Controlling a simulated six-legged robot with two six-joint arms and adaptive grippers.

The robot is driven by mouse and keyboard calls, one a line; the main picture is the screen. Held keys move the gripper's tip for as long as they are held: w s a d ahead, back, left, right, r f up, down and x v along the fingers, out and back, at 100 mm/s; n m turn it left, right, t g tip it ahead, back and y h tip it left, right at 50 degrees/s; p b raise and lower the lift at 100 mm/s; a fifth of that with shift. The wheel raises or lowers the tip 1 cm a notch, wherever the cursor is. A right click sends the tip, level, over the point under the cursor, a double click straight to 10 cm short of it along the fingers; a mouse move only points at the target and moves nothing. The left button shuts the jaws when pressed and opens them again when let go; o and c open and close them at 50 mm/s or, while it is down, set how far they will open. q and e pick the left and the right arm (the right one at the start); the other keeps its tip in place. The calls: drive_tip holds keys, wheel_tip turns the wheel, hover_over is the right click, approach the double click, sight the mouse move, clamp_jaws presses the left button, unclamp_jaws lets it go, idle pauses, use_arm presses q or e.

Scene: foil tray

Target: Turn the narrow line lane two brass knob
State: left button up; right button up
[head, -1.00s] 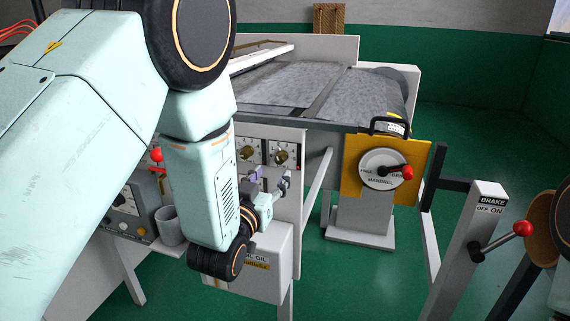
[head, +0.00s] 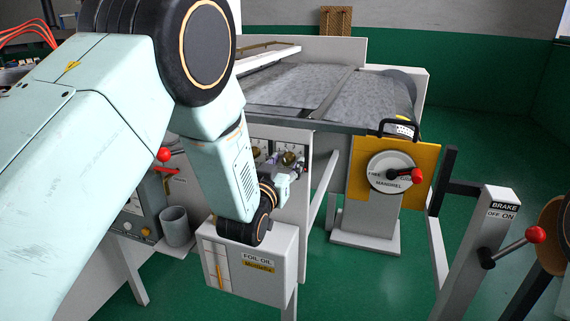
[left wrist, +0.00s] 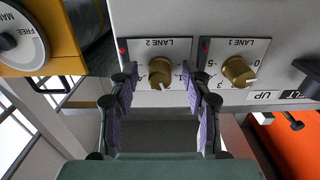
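The lane 2 brass knob (left wrist: 161,72) sits on a white dial plate (left wrist: 158,46), which appears upside down in the left wrist view. In the head view the knob (head: 288,158) is just behind my left gripper (head: 288,169). In the left wrist view my left gripper (left wrist: 159,82) is open, with a gap between its purple-padded fingers. The fingertips straddle the knob, one on each side, with small gaps showing; exact depth is unclear. The lane 1 brass knob (left wrist: 238,71) is to the right in that view, outside the fingers. My right gripper is not in view.
A yellow mandrel panel (head: 420,170) with a red-tipped lever and a brake post (head: 490,225) stand to the right. A grey cup (head: 175,227) is at left.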

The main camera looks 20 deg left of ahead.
use_arm(q)
drive_tip(key=shift+d, duration=0.1)
drive_tip(key=shift+c, duration=0.8)
drive_tip(key=c, duration=0.4)
clamp_jaws()
